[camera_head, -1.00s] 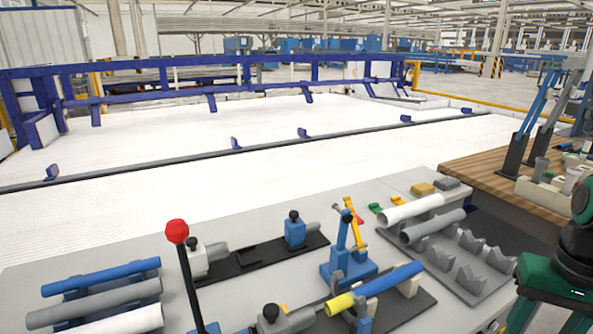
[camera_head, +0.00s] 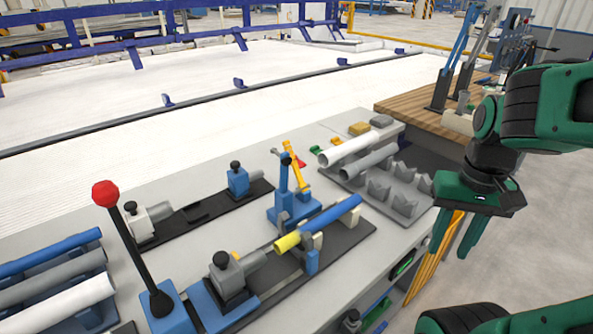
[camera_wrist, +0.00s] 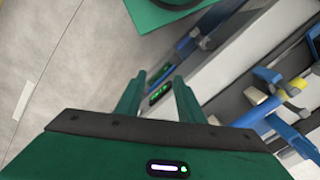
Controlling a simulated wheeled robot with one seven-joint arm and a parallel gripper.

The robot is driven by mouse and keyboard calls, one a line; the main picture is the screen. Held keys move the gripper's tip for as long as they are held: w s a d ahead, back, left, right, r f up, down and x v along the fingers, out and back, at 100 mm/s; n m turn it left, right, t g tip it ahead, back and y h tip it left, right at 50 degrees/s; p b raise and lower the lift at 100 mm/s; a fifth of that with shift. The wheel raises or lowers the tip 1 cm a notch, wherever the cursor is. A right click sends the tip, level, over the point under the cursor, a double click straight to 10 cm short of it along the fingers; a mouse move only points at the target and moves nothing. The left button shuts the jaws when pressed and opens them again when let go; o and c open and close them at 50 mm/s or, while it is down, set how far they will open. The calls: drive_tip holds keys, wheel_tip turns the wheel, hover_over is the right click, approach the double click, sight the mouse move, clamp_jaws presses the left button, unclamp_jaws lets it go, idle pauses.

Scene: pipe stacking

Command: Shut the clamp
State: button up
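A blue clamp-like fixture (camera_head: 283,212) stands on the grey bench, with a dark-knobbed upright lever and a raised orange arm (camera_head: 295,165) with a red part. Beside it, a blue pipe with a yellow end (camera_head: 330,216) lies in a holder on a dark plate. I cannot tell for certain which fixture is the task's clamp. My gripper (camera_head: 455,246) hangs off the bench's right edge, fingers down, apart from the fixtures. In the wrist view its fingers (camera_wrist: 160,80) are spread and empty.
A red-knobbed lever (camera_head: 105,194) rises at the front left, beside a rack of pipes (camera_head: 60,275). A grey tray with V-blocks (camera_head: 385,195) and two pipes is at the back right. A wooden table (camera_head: 410,103) stands beyond it.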

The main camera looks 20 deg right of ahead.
drive_tip(key=r, duration=0.1)
drive_tip(key=n+t+y, duration=0.2)
drive_tip(key=n+t, duration=0.2)
drive_tip(key=n, duration=0.7)
approach(290, 149)
drive_tip(key=x, duration=1)
drive_tip(key=shift+w+f, duration=0.15)
drive_tip(key=shift+f, duration=0.2)
drive_tip(key=shift+c, duration=0.6)
clamp_jaws()
